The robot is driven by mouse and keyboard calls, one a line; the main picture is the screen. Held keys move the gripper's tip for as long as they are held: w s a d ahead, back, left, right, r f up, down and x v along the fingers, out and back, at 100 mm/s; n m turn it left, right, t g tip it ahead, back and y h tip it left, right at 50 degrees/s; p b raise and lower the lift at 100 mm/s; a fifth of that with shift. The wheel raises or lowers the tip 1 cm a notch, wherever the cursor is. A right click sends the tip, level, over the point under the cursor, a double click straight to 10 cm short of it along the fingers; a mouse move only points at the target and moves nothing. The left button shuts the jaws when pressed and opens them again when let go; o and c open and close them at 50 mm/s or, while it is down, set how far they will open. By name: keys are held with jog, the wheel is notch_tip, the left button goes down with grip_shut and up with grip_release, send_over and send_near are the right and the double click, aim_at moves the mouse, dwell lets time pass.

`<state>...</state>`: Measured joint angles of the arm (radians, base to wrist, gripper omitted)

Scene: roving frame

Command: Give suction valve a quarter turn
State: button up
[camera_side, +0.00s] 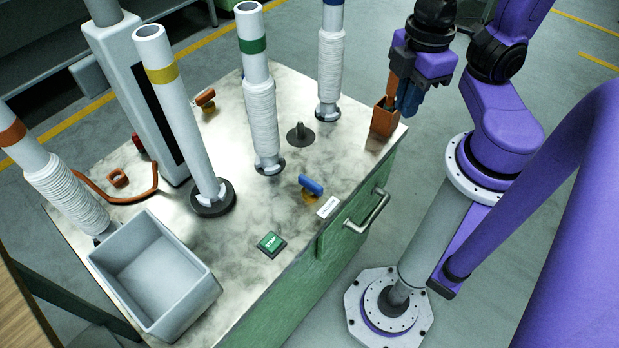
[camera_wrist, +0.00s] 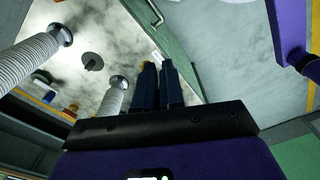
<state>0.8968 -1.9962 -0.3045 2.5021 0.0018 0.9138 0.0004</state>
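A small valve with a blue lever and a yellow-orange body (camera_side: 310,186) sits on the worktop near its front edge, beside a white label (camera_side: 328,207) too small to read. A second valve with an orange lever (camera_side: 205,98) is at the back of the worktop. I cannot tell which one is the suction valve. My gripper (camera_side: 405,106) hangs at the far right corner of the worktop, well away from both valves. Its two dark blue fingers also show in the wrist view (camera_wrist: 158,68), side by side with a narrow gap. They partly hide a yellow patch and a white label.
Upright pipes with yellow, green (camera_side: 252,45) and blue bands rise from the worktop. A handle (camera_side: 367,209) juts from the front.

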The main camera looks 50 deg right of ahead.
jog(key=o, duration=0.5)
jog(key=shift+w+a, duration=0.1)
jog(key=shift+w, duration=0.05)
jog(key=o, duration=1)
jog(key=shift+w+a+f+n, duration=0.2)
jog(key=shift+w+a, duration=0.2)
jog(key=shift+w, duration=0.15)
jog(key=shift+w+a+f+n, duration=0.15)
jog(key=shift+w+a+n, duration=0.05)
jog(key=shift+w+a, duration=0.25)
jog(key=n, duration=0.5)
send_over(311, 181)
notch_tip(311, 181, down, 5)
notch_tip(311, 181, down, 17)
jog(key=c, duration=1)
